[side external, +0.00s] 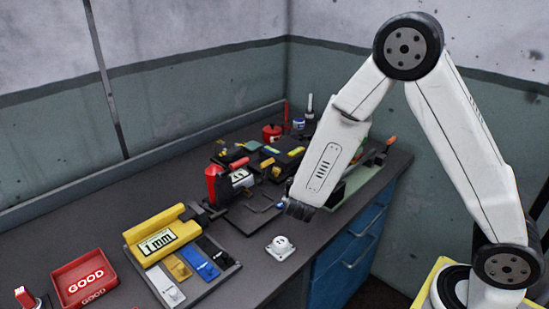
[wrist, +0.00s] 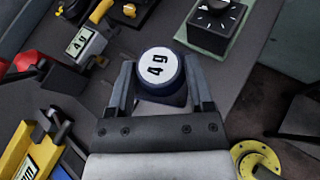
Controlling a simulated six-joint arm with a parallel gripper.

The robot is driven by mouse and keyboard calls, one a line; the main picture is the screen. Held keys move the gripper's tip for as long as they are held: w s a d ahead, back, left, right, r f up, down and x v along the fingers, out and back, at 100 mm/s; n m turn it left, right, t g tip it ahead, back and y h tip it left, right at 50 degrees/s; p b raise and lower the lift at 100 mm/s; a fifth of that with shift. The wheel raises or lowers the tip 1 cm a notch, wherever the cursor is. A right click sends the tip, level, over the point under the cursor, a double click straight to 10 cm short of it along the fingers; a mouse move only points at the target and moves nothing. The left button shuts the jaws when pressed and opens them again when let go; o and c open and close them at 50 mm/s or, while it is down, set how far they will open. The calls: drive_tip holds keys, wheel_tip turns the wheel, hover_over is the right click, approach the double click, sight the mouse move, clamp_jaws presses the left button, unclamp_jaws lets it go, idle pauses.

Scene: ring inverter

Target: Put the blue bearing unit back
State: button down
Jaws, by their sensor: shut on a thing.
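My gripper (wrist: 160,90) is shut on the blue bearing unit, with one finger on each side. The blue bearing unit (wrist: 157,70) shows a dark blue body and a round white face with dark characters, near the top centre of the wrist view. In the side external view my gripper (side external: 298,209) points down over the bench near its right edge. I cannot make out the held unit clearly there, or its height above the bench.
A small white unit (side external: 281,247) stands on the bench in front of my gripper. A tray (side external: 228,271) with yellow, blue, black and white pieces lies to the left beside a yellow "1mm" block (side external: 160,236). A red GOOD bin (side external: 84,277) stands far left. Several tools crowd the back.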

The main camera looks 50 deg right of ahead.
sight(307, 233)
drive_tip(key=shift+s+d+f+n+t+y, duration=0.2)
drive_tip(key=shift+d+f+n+t+y, duration=0.35)
drive_tip(key=shift+n, duration=0.35)
drive_tip(key=shift+s+d+f+n+t+y, duration=0.1)
drive_tip(key=shift+s+f+n+t+y, duration=0.15)
drive_tip(key=shift+f+n+t+y, duration=0.3)
drive_tip(key=shift+s+f+n+y, duration=0.5)
drive_tip(key=shift+f+n, duration=0.2)
drive_tip(key=shift+n, duration=0.15)
drive_tip(key=shift+s+a+f+n+t+y, duration=0.2)
drive_tip(key=shift+s+f+n+t+y, duration=0.25)
drive_tip(key=shift+f+n+t+y, duration=0.05)
drive_tip(key=shift+f, duration=0.1)
drive_tip(key=shift+f, duration=1.9)
drive_tip(key=shift+f, duration=0.15)
drive_tip(key=shift+f, duration=1.85)
drive_tip(key=shift+f, duration=0.1)
